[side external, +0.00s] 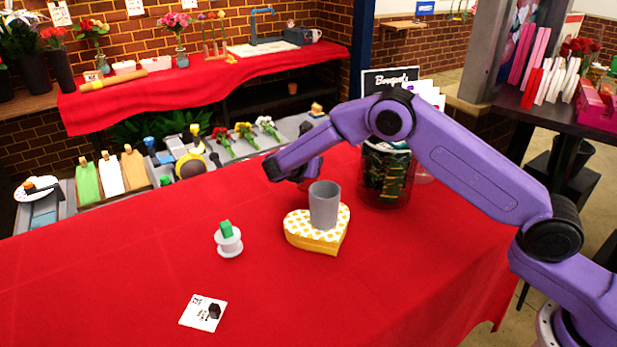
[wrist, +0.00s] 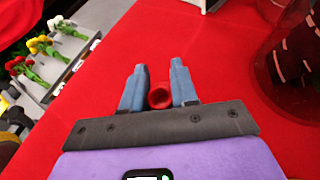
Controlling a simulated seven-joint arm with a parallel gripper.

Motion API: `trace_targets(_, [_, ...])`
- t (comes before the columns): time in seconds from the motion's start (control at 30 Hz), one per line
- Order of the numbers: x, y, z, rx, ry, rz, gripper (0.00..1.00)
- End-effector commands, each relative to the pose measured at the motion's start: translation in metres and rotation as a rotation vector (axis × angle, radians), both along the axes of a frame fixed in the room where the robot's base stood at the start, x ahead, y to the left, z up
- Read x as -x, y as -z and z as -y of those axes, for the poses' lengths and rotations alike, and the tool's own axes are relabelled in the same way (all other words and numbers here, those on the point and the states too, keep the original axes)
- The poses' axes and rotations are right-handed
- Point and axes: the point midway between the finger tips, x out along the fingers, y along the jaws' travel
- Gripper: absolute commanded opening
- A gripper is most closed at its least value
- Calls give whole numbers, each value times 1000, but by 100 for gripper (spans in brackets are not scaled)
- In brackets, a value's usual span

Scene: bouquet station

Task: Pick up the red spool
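The red spool (wrist: 160,96) shows in the wrist view as a small red round thing on the red cloth, lying between my two fingers. My gripper (wrist: 159,68) is open, with one blue-grey finger on each side of the spool. I cannot tell whether either finger touches it. In the side view my gripper (side external: 304,183) is low over the far part of the table, behind the grey cup. There the spool is mostly hidden by my gripper and hard to make out against the red cloth.
A grey cup (side external: 324,205) stands on a heart-shaped box (side external: 300,236) in front of my gripper. A glass jar (side external: 385,185) stands just right of it. A white spool with a green cube (side external: 228,242) and a card (side external: 203,313) lie at left. The front cloth is mostly clear.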

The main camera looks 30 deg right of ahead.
Motion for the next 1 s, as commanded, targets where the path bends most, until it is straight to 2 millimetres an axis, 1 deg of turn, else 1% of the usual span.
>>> trace_targets(0.3, [1, 2, -1, -2, 0, -5, 0])
trace_targets(0.43, [1, -5, -1, -1, -1, -3, 0])
trace_targets(0.57, [0, -24, 0, -3, 0, -1, 0])
trace_targets(0.8, [0, -70, -1, -3, 0, 1, 0])
trace_targets(0.9, [0, -84, 0, -2, 0, 0, 0])
trace_targets(1.0, [0, -94, -1, -2, 0, -2, 0])
